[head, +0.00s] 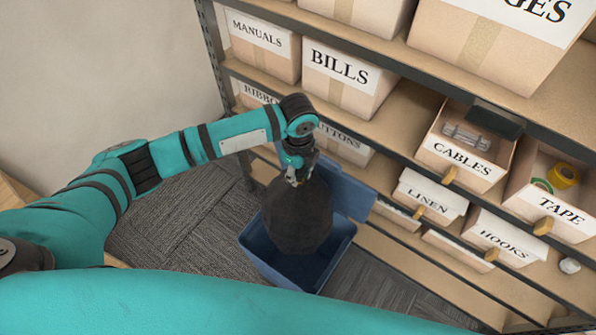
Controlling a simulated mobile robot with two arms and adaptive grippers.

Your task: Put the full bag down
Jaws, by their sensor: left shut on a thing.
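The full bag (299,217) is dark, nearly black, and bulging. It hangs upright below my left gripper (297,180), which is shut on its gathered top. The bag is over a blue bin (262,259), and its lower part appears to be inside the bin's opening; I cannot tell whether it touches the bottom. The bin's lid (345,190) stands open behind the bag. My right gripper is not in view.
A shelf unit (400,133) with labelled boxes stands close behind and right of the bin, including a cables box (461,167) and a tape box (556,208). Grey carpet tile (182,232) is clear left of the bin. A plain wall (90,80) is at the left.

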